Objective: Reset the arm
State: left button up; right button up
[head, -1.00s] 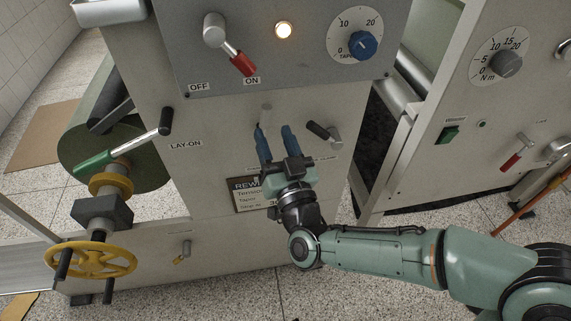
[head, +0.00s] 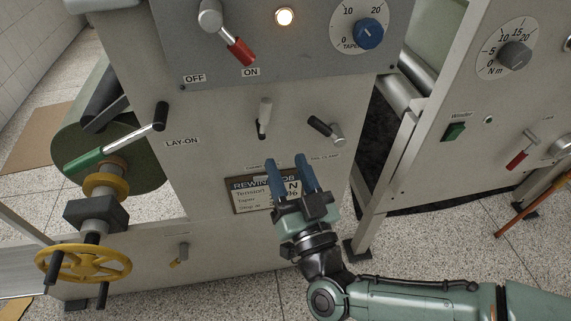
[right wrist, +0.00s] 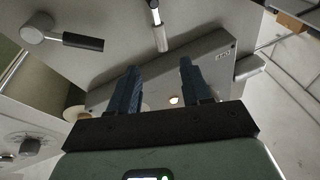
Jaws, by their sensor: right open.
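My right gripper (head: 292,168) is open and empty in the head view. Its two blue fingers point up, in front of the REWIND JOB placard (head: 250,194), and cover part of it. In the right wrist view its fingers (right wrist: 156,88) stand apart with nothing between them. My left gripper does not show.
The red-handled switch (head: 238,48) points to ON beside a lit lamp (head: 285,16) and the blue taper knob (head: 369,33). The green-and-black LAY-ON lever (head: 118,148) and yellow handwheel (head: 84,262) are at left. A second machine stands at right.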

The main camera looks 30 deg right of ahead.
jog(key=w+a+f+n+g+y+p, duration=0.25)
jog(key=f+g+p, duration=0.7)
jog(key=f, duration=0.65)
jog(key=s+f+m+g+y+p, duration=0.1)
jog(key=s+f+g+p, duration=0.25)
jog(key=f, duration=0.35)
jog(key=s+f+g+y+p, duration=0.1)
jog(key=s+f+g+p, duration=0.1)
jog(key=s+f+p, duration=0.4)
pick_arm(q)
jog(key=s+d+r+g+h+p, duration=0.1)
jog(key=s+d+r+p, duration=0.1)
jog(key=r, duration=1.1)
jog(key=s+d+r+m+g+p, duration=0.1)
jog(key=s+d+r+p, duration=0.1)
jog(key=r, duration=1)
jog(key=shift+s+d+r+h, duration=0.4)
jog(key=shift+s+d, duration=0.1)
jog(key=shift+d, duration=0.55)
pick_arm(e)
jog(key=s+a+f+m+g+y, duration=0.1)
jog(key=s+f+g, duration=0.2)
jog(key=s, duration=0.4)
jog(key=s+a+f+g, duration=0.1)
jog(key=s+f+g, duration=0.2)
jog(key=s, duration=0.4)
jog(key=shift+s+a+m+g+y, duration=0.2)
jog(key=shift+s+m+g+y, duration=0.1)
jog(key=shift+m+g+y, duration=0.1)
jog(key=shift+r, duration=0.1)
